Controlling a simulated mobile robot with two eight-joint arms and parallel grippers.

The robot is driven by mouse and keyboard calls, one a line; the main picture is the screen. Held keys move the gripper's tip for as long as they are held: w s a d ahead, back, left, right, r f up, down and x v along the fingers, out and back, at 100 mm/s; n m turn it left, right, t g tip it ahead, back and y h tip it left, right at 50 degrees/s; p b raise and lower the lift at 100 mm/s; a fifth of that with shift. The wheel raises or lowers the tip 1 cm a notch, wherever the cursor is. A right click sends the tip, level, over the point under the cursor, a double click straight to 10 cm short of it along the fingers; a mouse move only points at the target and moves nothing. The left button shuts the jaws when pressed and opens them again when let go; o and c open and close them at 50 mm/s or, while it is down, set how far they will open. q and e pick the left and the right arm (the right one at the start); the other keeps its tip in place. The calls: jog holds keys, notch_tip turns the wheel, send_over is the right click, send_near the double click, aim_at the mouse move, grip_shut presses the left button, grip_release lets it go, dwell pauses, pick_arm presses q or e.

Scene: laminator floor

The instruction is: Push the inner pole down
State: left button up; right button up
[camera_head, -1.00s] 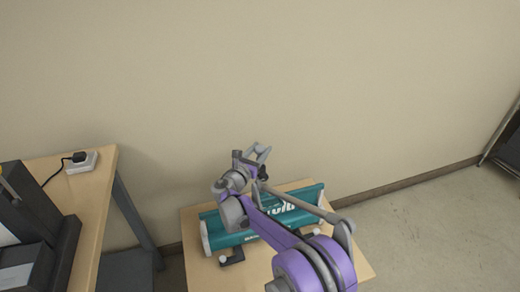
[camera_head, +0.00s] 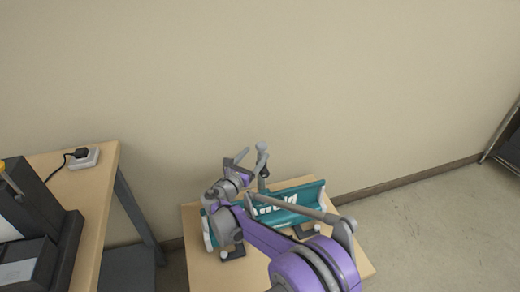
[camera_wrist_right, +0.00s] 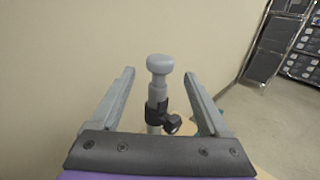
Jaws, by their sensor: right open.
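The inner pole (camera_wrist_right: 158,90) is grey with a rounded knob on top. It stands upright out of a black collar (camera_wrist_right: 155,110) with a side screw. In the head view the pole's knob (camera_head: 262,148) shows above the teal laminator (camera_head: 290,205). My right gripper (camera_wrist_right: 159,74) is open. In the wrist view the pole appears centred between its two fingers, touching neither; I cannot tell how deep it sits between them. In the head view the right gripper (camera_head: 248,161) is beside the pole, partly overlapped. The pole's lower part is hidden. My left gripper is out of view.
The laminator rests on a small wooden table (camera_head: 200,270) against the beige wall. A wooden desk (camera_head: 92,205) with a dark machine (camera_head: 35,220) and a plug adapter (camera_head: 84,158) stands at left. Open floor lies at right, with a dark rack (camera_head: 508,145) beyond.

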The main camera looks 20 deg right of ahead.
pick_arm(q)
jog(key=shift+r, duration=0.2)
pick_arm(e)
jog(key=v, duration=0.5)
jog(key=shift+s+a, duration=0.15)
